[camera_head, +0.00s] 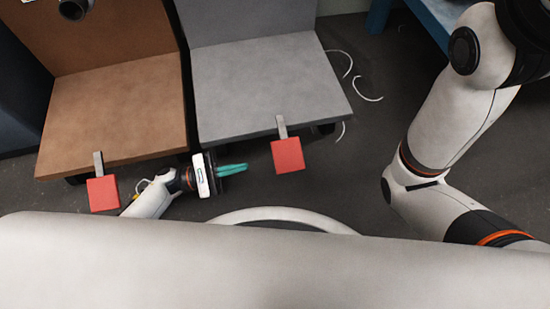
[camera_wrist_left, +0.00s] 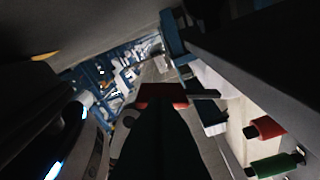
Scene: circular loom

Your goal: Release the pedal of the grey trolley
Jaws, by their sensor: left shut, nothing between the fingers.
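The grey trolley (camera_head: 268,80) stands at the upper middle of the head view, with a flat bed and an upright back panel. Its red square pedal (camera_head: 288,155) sticks out from the front edge on a short grey lever (camera_head: 281,127). My left gripper (camera_head: 244,167) is low by the trolley's front, left of this pedal and apart from it. Its teal fingers are shut, empty, and point right toward the pedal. In the left wrist view a red part (camera_wrist_left: 162,92) shows beyond the dark fingers; it looks like the pedal. The right gripper is out of frame.
A brown trolley (camera_head: 115,108) stands left of the grey one, with its own red pedal (camera_head: 102,193) near my left forearm. Thin white loose strands (camera_head: 367,94) lie on the dark floor to the right. A blue frame (camera_head: 432,22) stands at the upper right.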

